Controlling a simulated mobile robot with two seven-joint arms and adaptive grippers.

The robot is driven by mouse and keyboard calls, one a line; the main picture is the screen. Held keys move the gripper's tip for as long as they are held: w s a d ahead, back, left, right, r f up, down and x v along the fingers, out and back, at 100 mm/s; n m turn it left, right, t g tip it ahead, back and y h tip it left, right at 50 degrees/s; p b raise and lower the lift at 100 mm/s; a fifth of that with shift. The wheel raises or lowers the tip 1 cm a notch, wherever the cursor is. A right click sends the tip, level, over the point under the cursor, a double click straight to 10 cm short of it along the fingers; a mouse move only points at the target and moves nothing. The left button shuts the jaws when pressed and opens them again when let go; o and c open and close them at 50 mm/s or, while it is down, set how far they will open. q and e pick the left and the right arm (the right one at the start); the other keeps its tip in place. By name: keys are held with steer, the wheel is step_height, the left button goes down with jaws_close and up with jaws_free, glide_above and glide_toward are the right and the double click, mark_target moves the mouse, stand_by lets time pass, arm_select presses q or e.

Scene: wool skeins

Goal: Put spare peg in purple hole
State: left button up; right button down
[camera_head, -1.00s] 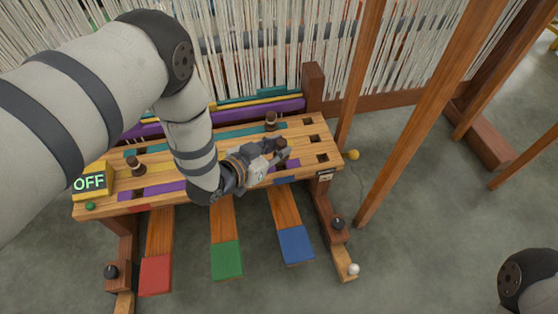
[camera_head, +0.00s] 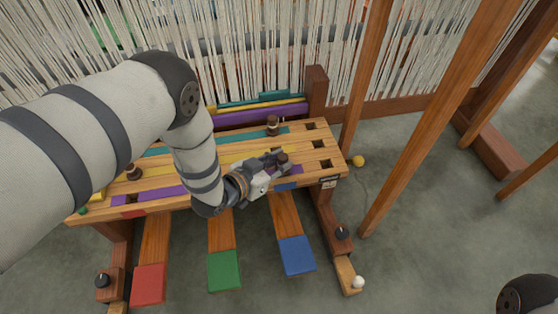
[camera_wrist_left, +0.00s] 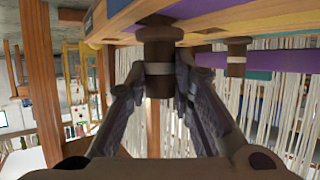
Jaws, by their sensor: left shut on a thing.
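My left gripper (camera_head: 277,163) is shut on a dark brown peg (camera_head: 284,157) at the right part of the wooden board (camera_head: 215,168). In the left wrist view the held peg (camera_wrist_left: 159,50), with a pale band, stands between the fingertips (camera_wrist_left: 158,82). Its wide end is close to the board; I cannot tell if it sits in a hole. A purple strip (camera_head: 297,170) runs beside the gripper, and dark square holes (camera_head: 326,163) line the board's right end. One banded peg (camera_head: 272,125) stands on the teal strip, another (camera_head: 134,172) at the left on the yellow strip.
Red (camera_head: 149,284), green (camera_head: 224,270) and blue (camera_head: 297,255) pedals stick out in front below the board. White hanging threads (camera_head: 270,50) stand behind it. Wooden posts (camera_head: 430,110) rise at the right. My left arm hides the board's left middle.

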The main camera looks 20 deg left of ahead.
arm_select(q)
steer(key=o, duration=0.9)
steer(key=shift+c, duration=0.2)
